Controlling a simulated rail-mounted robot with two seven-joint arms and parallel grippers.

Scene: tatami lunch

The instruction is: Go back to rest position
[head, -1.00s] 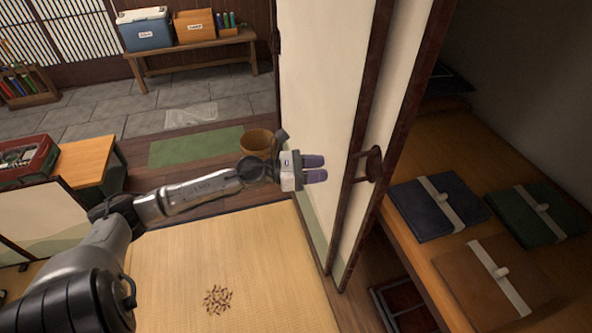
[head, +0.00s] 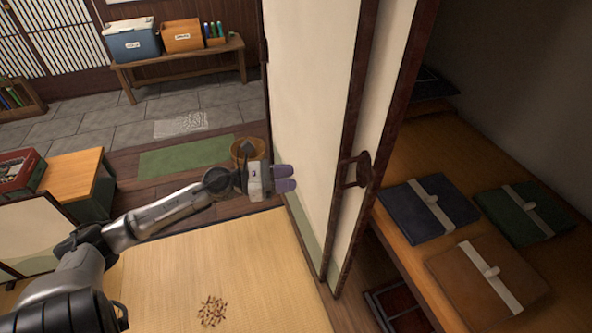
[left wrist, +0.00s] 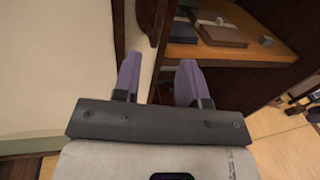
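My left gripper (head: 286,178) is in front of the cream sliding door (head: 312,110), to the left of the door's dark handle (head: 355,170) in the head view. In the left wrist view its two purple fingers (left wrist: 160,82) stand apart with nothing between them, so it is open and empty. The dark handle also shows in the left wrist view (left wrist: 155,20), beyond the fingers, and I see no contact. My right gripper is not in view.
An open closet shelf (head: 400,240) at right holds a blue folded bundle (head: 428,207), a green one (head: 525,212) and a brown one (head: 485,275). A small brown pile (head: 212,311) lies on the tatami (head: 170,275). A bench (head: 185,65), wooden basket (head: 248,150) and low table (head: 75,175) stand further off.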

